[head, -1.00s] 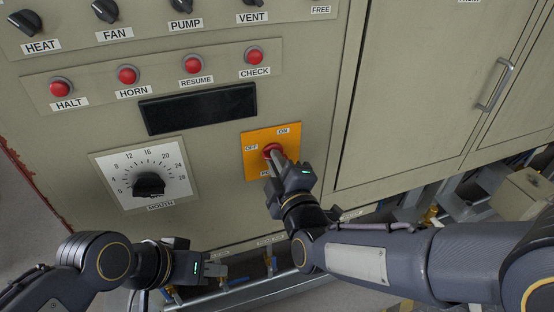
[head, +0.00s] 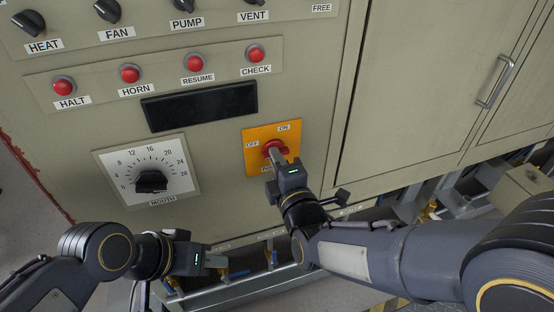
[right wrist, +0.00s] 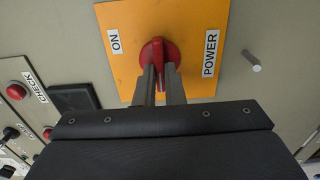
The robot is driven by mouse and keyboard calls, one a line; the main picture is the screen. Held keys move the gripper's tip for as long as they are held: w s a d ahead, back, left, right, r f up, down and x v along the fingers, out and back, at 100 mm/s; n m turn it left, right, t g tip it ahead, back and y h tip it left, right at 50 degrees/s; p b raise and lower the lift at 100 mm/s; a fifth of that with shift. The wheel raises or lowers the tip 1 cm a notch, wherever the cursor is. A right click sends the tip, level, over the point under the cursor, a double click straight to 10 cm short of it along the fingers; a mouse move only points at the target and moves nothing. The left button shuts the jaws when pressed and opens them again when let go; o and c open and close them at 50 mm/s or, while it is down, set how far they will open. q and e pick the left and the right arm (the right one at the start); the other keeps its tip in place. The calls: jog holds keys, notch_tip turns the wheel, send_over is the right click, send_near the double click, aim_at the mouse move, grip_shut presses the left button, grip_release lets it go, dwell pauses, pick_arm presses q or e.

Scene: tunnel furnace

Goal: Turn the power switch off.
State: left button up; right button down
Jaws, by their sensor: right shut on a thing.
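The power switch (head: 272,149) is a red rotary knob on an orange plate (head: 292,138) with ON at its upper right, OFF at its left and POWER below. In the right wrist view, the switch (right wrist: 160,52) has its ridge between the two fingers of my right gripper (right wrist: 161,85). The OFF label is hidden in the wrist view. My left gripper (head: 222,261) hangs low, away from the panel controls; its finger gap is unclear.
The MOUTH dial (head: 151,181) is left of the switch. A dark display (head: 200,106) and a row of red buttons (head: 194,62) are above. A cabinet door with a handle (head: 495,82) is at right. Pipes (head: 235,288) run below the panel.

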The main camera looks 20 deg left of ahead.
jog(key=shift+f, duration=0.1)
jog(key=c, duration=1.5)
grip_release()
jog(key=v, duration=0.7)
jog(key=shift+s+d, duration=0.25)
jog(key=shift+s, duration=0.1)
jog(key=shift+w+d, duration=0.1)
